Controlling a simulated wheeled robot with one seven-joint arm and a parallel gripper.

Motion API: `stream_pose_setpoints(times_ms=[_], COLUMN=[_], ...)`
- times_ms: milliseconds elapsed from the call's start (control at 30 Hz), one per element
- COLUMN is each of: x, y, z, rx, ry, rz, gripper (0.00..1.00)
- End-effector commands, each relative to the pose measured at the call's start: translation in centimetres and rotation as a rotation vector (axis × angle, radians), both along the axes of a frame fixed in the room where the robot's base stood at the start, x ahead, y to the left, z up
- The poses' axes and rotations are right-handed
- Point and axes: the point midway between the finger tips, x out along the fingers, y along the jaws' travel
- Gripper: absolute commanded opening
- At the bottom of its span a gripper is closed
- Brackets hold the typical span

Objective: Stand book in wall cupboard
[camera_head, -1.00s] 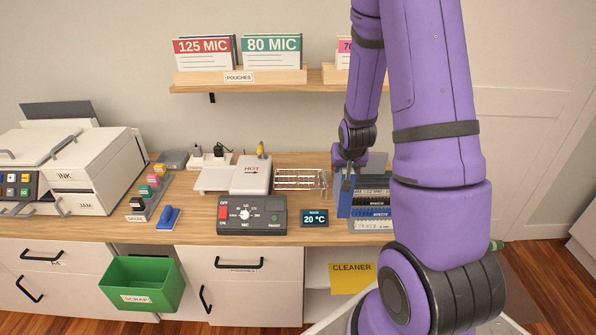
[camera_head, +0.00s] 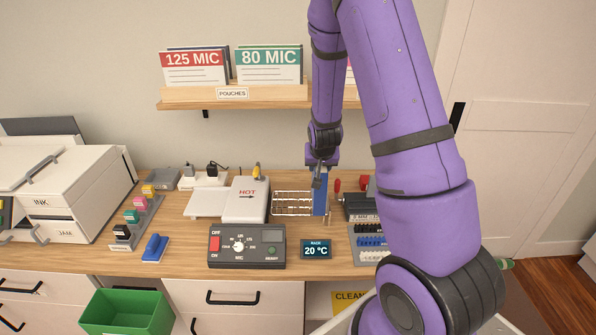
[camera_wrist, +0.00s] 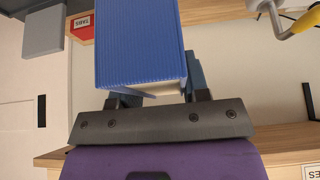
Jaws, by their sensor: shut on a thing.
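A blue book (camera_head: 320,192) hangs upright from my gripper (camera_head: 321,166) above the wooden desk, at the right end of the wire rack. My gripper is shut on it. In the wrist view the blue book (camera_wrist: 140,42) fills the upper middle, with a ribbed blue face and a pale edge of pages between the fingers (camera_wrist: 157,95). Whether its lower end touches the desk or rack, I cannot tell. I cannot make out a wall cupboard in either view.
The wire rack (camera_head: 292,203), white HOT machine (camera_head: 247,200), control box (camera_head: 247,246) and temperature display (camera_head: 317,249) crowd the desk. A comb rack (camera_head: 368,243) stands to the right. A wall shelf (camera_head: 230,97) holds pouch packs above. A green bin (camera_head: 128,312) hangs in front.

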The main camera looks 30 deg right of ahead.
Motion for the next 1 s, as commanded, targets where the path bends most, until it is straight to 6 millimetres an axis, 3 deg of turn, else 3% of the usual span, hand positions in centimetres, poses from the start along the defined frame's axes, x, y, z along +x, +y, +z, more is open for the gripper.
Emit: stream_pose_setpoints(times_ms=[200, 333, 600, 833, 1000], x=[4.1, 5.6, 7.0, 6.9, 7.0], y=[2.1, 2.8, 3.4, 3.3, 3.4], z=[-0.4, -0.6, -0.7, -3.8, -4.2], rx=[-0.002, -0.001, -0.001, 0.0, -0.001], ry=[-0.001, 0.0, -0.001, 0.002, -0.001], rz=[0.004, 0.003, 0.002, -0.002, 0.0], gripper=[0.0, 0.0, 0.0, 0.0, 0.0])
